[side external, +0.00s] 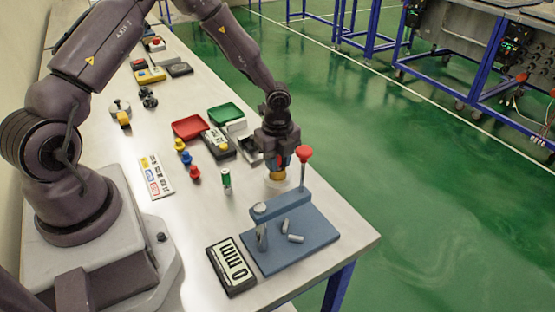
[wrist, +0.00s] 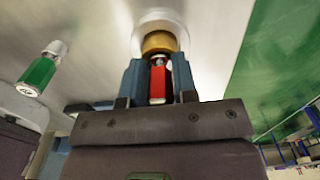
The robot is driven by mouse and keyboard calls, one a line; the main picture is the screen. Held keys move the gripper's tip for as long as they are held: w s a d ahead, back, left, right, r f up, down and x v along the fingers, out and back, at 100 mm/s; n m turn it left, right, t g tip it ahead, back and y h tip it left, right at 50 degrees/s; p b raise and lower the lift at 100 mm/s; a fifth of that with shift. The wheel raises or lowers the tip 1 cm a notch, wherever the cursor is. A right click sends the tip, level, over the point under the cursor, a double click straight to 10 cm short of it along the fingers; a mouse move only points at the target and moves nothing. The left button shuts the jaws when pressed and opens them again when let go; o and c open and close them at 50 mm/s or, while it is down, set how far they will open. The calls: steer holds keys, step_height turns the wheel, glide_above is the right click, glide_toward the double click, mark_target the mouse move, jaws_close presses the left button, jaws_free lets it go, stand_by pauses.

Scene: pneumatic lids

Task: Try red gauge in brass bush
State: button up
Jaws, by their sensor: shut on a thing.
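My gripper (wrist: 158,82) is shut on the red gauge (wrist: 158,84), whose red handle shows between the two blue fingers. The brass bush (side external: 277,175) stands directly below my gripper on a pale round base (side external: 281,187). In the wrist view the brass bush (wrist: 158,42) is just beyond the fingertips. A short silver part of the gauge shows at the bush's near edge; I cannot tell how far inside the bush it is. In the side view the fingers mostly hide the red gauge. A green gauge (side external: 226,181) stands upright on the table to the left.
A blue press fixture (side external: 310,243) with a red-knobbed lever (side external: 305,153) stands close to my gripper's right. A black display box (side external: 231,267) lies at the front. Red (side external: 195,174), blue (side external: 186,158) and yellow (side external: 179,144) pieces stand left, near a red tray (side external: 188,127) and green tray (side external: 225,113).

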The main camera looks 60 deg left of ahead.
steer(key=shift+r, duration=1.25)
stand_by(0.4)
steer(key=shift+r, duration=2.45)
